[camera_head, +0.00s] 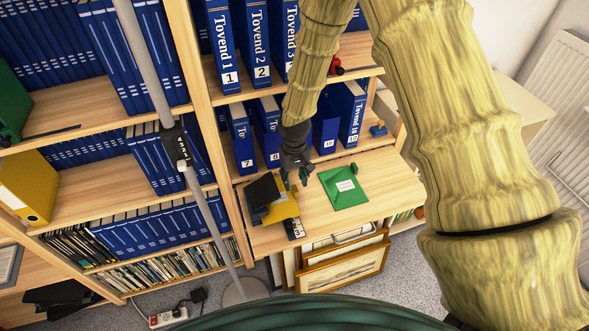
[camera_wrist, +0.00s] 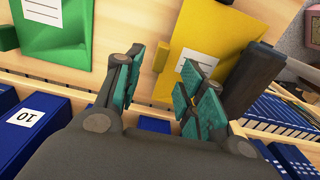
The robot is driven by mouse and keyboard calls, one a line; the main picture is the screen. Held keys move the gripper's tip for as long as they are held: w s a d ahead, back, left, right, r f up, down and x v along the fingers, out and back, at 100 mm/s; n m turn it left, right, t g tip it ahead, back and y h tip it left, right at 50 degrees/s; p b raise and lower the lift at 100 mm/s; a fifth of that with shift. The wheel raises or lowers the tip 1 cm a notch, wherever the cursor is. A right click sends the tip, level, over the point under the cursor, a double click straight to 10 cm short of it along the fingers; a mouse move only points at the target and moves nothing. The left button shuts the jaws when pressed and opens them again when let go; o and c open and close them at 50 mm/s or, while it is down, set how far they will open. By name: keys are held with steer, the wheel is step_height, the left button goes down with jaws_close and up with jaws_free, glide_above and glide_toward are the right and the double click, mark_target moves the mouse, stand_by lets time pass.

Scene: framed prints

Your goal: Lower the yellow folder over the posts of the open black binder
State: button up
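The yellow folder (camera_head: 283,209) lies on the wooden desk shelf. It also shows with a white label in the wrist view (camera_wrist: 222,28). A black binder (camera_head: 262,191) is at its left in the head view and partly overlaps it; a dark upright part of it appears right of my fingers in the wrist view (camera_wrist: 252,78). Its posts cannot be made out. My gripper (camera_head: 296,181) is just above the folder's right edge. In the wrist view my gripper (camera_wrist: 161,65) has its teal-padded fingers apart, with a yellow edge and bare wood between them.
A green folder (camera_head: 343,188) lies to the right on the desk (camera_head: 385,185). Blue Tovend binders (camera_head: 241,136) stand behind on the shelf. A small black-and-white item (camera_head: 294,228) is at the front edge. Framed prints (camera_head: 345,265) lean below. A grey pole (camera_head: 150,65) stands at left.

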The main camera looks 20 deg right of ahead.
mark_target(295, 188)
steer(key=shift+f+p, duration=0.6)
steer(key=shift+f, duration=1.65)
steer(key=shift+c, duration=0.4)
jaws_close()
